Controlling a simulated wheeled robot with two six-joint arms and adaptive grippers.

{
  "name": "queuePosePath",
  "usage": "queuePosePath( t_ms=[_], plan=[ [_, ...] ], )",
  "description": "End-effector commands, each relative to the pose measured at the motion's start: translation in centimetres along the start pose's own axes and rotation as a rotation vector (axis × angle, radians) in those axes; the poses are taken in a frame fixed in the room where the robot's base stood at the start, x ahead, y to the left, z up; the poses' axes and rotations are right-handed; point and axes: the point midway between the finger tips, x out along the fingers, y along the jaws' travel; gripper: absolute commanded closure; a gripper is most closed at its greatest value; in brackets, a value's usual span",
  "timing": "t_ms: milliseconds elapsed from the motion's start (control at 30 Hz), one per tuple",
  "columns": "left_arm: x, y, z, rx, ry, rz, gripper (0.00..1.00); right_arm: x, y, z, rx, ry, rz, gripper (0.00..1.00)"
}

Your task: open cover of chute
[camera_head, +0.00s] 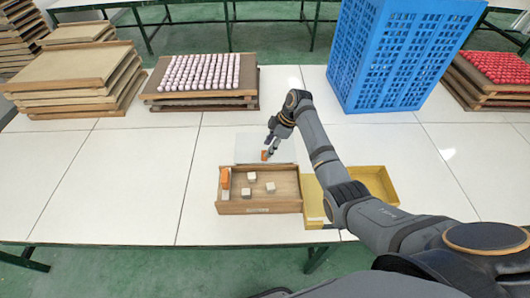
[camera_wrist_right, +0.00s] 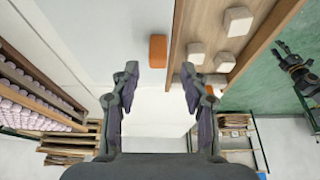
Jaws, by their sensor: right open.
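A shallow wooden box (camera_head: 258,208), taken as the chute, sits near the table's front with its inside exposed. A pale translucent panel (camera_head: 247,142), possibly the cover, lies behind its far wall. An orange block-like piece (camera_head: 264,156) stands on or at the panel; it also shows in the right wrist view (camera_wrist_right: 158,50). My right gripper (camera_head: 270,145) is over the panel, close to the orange piece. In the wrist view, its fingers (camera_wrist_right: 160,85) are apart with nothing between them. A dark forked part (camera_wrist_right: 296,66), apparently my left gripper, shows at the right edge; its opening is unclear.
The box holds several white cubes (camera_head: 270,187) and an orange piece (camera_head: 225,178) at its left. A yellow tray (camera_head: 380,185) is right of it, partly behind my arm. A blue crate (camera_head: 400,55) and stacked trays (camera_head: 80,80) stand behind. The table's left is clear.

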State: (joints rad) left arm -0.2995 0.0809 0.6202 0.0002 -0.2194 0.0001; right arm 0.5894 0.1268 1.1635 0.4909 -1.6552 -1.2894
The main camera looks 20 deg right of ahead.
Motion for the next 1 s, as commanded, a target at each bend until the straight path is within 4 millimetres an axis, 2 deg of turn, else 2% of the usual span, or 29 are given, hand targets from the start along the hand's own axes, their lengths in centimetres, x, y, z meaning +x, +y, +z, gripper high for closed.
queuePosePath(
  t_ms=[33,133,333,1000],
  plan=[
    [0.0,0.0,0.0,0.0,-0.001,0.0,0.6,-1.4,0.1,0.1,-0.001,-0.002,0.005,0.55],
    [0.0,0.1,0.1,0.0,-0.001,0.001,0.6,-3.7,0.1,0.1,-0.001,-0.002,0.004,0.55],
    [0.0,0.1,0.1,0.0,-0.001,0.001,0.6,-6.4,0.0,0.0,0.0,-0.001,0.001,0.55],
    [0.0,0.1,-0.1,0.0,0.001,0.001,0.6,-6.9,0.0,0.0,0.0,-0.001,-0.001,0.55]
  ],
)
